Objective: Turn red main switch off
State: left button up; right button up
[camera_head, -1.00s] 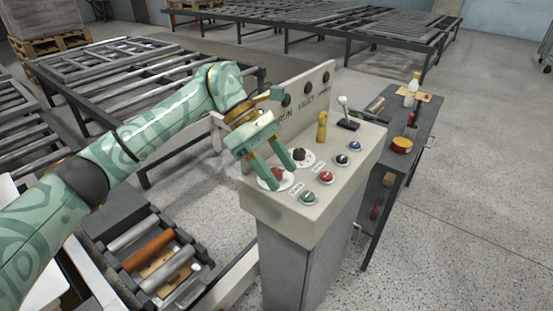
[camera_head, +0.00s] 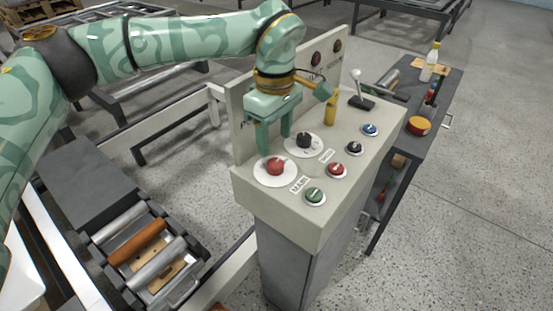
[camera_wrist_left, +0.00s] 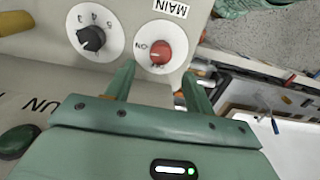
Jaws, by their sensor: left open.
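The red main switch (camera_head: 275,166) is a round knob on a white dial plate at the front left of the control panel's top. A MAIN label lies beside it. In the left wrist view the red knob (camera_wrist_left: 158,46) shows just beyond the fingertips, with ON lettering on its dial. I cannot clearly tell its setting. My left gripper (camera_head: 274,142) is open and empty. Its fingers point down behind the red knob, apart from it. The fingers also show in the left wrist view (camera_wrist_left: 157,80). My right gripper is not in view.
A black numbered knob (camera_head: 305,141) sits right behind the red one. Green (camera_head: 315,195), red (camera_head: 337,169), black (camera_head: 354,147) and blue (camera_head: 370,129) buttons line the panel. A yellow handle (camera_head: 330,112) and a lever (camera_head: 358,88) stand farther back. A roller conveyor (camera_head: 145,245) is at left.

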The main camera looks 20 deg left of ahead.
aim_at(275, 162)
pick_arm(q)
notch_tip(275, 162, down, 6)
jog(key=shift+f+b, duration=0.1)
jog(key=shift+b, duration=0.6)
jog(key=c, duration=1)
